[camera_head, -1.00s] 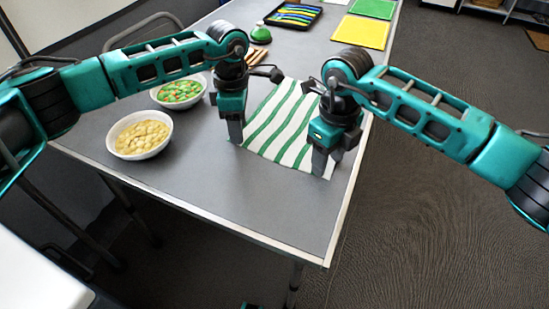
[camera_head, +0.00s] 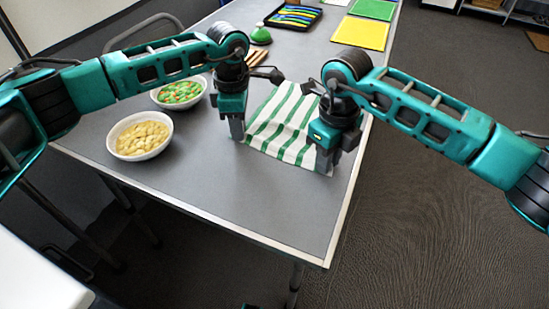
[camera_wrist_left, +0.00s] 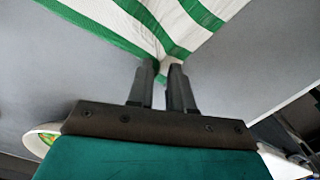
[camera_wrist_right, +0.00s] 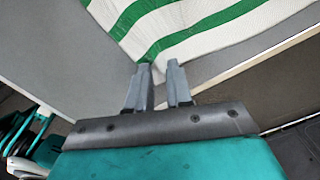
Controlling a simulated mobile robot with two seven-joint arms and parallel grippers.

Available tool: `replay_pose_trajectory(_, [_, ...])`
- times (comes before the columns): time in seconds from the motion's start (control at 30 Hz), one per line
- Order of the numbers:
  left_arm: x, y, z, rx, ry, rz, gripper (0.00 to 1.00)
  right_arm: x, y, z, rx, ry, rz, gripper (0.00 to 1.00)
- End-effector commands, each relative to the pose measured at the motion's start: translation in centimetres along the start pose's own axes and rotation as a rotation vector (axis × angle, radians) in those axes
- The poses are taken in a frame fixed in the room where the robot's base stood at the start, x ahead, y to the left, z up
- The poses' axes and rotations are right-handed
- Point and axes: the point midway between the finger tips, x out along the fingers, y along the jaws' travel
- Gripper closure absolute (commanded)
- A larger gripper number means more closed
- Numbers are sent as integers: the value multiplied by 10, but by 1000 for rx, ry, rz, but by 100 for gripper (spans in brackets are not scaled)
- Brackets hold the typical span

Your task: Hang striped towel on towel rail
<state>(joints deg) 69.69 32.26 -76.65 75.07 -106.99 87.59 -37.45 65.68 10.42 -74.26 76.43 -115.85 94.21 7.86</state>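The white towel with green stripes (camera_head: 284,118) lies on the grey table between my two arms, its near edge creased and drawn up. My left gripper (camera_head: 238,134) is shut on the towel's near left corner; in the left wrist view the cloth (camera_wrist_left: 165,25) gathers to a point between the fingertips (camera_wrist_left: 163,68). My right gripper (camera_head: 325,163) is shut on the near right corner, and the cloth (camera_wrist_right: 185,40) runs between its fingertips in the right wrist view (camera_wrist_right: 161,70). My arms hide part of the towel's edges. I cannot make out a towel rail.
A bowl of yellow food (camera_head: 139,137) and a bowl of green and orange food (camera_head: 179,93) stand left of the towel. Farther back are a green-topped object (camera_head: 260,36), a black tray (camera_head: 293,17) and a yellow mat (camera_head: 361,33). The table's front (camera_head: 230,190) is clear.

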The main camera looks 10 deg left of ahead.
Motion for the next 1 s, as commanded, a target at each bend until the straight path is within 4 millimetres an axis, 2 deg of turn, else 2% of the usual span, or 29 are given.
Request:
replay_pose_trajectory(0.37, [2, 0, -2, -3, 6, -2, 100, 3, -1, -2, 3, 8, -1, 100])
replay_pose_trajectory(1.0, [2, 0, -3, -4, 8, -2, 100, 2, -2, -3, 4, 10, -2, 100])
